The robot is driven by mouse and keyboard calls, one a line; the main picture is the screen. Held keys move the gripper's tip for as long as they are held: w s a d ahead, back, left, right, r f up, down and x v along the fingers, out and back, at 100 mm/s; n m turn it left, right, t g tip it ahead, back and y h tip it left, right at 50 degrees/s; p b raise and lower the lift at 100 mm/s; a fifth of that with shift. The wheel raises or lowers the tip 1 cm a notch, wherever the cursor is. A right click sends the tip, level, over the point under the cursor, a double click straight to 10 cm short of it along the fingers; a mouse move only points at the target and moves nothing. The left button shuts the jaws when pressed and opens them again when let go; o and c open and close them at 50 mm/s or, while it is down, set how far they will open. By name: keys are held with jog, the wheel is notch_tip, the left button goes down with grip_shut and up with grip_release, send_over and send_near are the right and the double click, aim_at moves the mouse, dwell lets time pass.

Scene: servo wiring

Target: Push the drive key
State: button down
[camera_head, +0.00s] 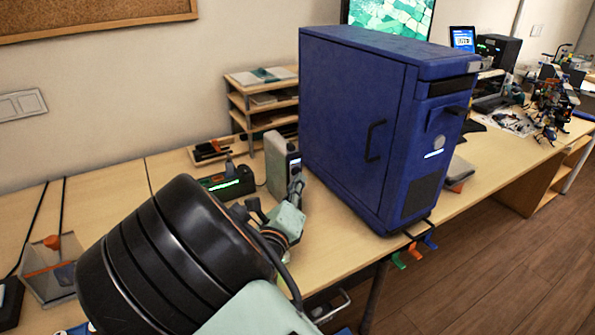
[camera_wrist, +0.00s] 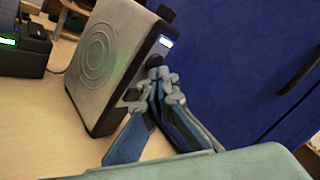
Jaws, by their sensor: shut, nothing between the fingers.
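A grey upright box (camera_head: 276,165) with a dark front stands on the desk, left of the big blue computer case. The wrist view shows this box (camera_wrist: 103,62) with a small lit display (camera_wrist: 166,42) near the top of its front. A dark round knob or key (camera_wrist: 154,60) sits below the display, and my fingertips partly cover the area under it. No readable label tells which part is the drive key. My gripper (camera_wrist: 158,76) is shut and empty, its tips at the box's front; whether they touch it I cannot tell. In the head view my gripper (camera_head: 296,186) shows beside the box.
The blue computer case (camera_head: 350,115) stands close on the right, with a side handle. A dark device with a green light (camera_head: 228,182) is left of the box. A wooden shelf (camera_head: 240,103) stands behind. The desk in front of the case (camera_head: 335,240) is clear.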

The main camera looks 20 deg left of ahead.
jog(key=shift+s+d, duration=0.15)
jog(key=s+d+p, duration=0.2)
jog(key=s+d, duration=0.2)
jog(key=shift+d+p, duration=0.3)
jog(key=shift+p, duration=0.05)
jog(key=shift+w, duration=0.1)
dwell(0.5)
